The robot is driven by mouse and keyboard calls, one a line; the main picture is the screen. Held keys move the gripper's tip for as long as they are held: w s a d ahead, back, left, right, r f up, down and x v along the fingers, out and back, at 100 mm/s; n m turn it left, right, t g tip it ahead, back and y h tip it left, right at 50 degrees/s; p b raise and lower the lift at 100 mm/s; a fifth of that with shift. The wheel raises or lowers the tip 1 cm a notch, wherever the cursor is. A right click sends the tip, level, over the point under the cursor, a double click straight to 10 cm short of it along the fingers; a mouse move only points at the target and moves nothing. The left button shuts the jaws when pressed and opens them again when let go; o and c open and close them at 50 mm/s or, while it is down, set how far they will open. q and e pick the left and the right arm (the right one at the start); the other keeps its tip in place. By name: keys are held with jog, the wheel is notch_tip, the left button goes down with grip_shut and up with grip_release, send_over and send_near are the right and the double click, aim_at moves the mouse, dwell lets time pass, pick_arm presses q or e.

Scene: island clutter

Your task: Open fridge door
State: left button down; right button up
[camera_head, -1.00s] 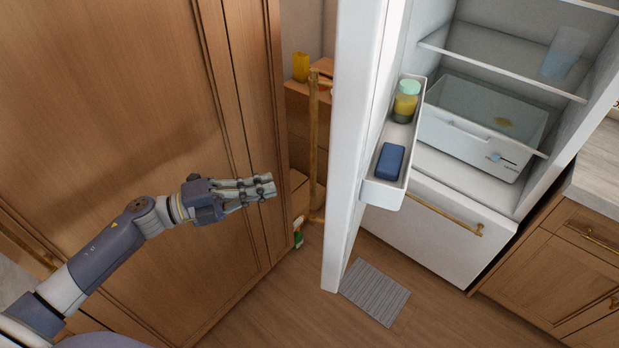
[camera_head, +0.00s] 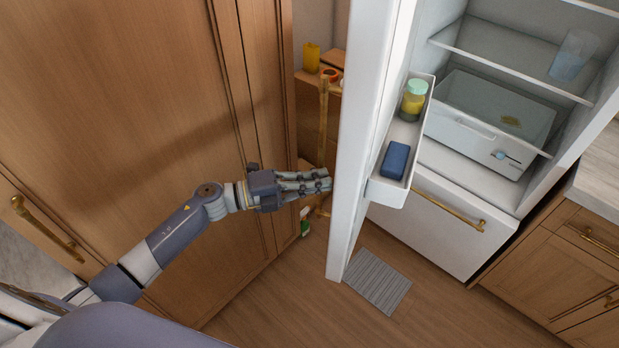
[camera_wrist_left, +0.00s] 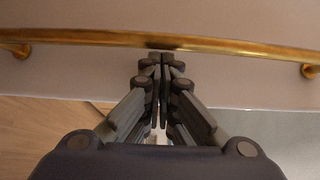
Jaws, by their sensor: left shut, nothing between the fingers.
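The white fridge door (camera_head: 364,150) stands open, seen nearly edge-on in the head view, with its inner side facing right. Its gold bar handle (camera_head: 323,130) is on the outer, left side. The handle also runs across the upper part of the left wrist view (camera_wrist_left: 220,45). My left gripper (camera_head: 328,181) is beside the outer face, near the handle's lower part. Its fingers are shut and empty (camera_wrist_left: 160,65), with the tips at or just under the bar; I cannot tell whether they touch it. My right gripper is not in view.
The open fridge shows glass shelves (camera_head: 500,60), a clear drawer (camera_head: 480,130) and a door bin (camera_head: 388,190) with a jar and a blue box. A tall wooden cabinet (camera_head: 120,110) stands at left. A grey mat (camera_head: 376,281) lies on the floor.

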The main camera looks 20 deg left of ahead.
pick_arm(q)
jog(key=shift+a+f, duration=0.1)
jog(key=w+a+b, duration=0.1)
jog(key=a+b, duration=0.3)
jog(key=a, duration=0.4)
jog(key=shift+w+a+b, duration=0.25)
jog(key=shift+w+b, duration=0.05)
jog(key=shift+w, duration=0.1)
jog(key=shift+a, duration=0.1)
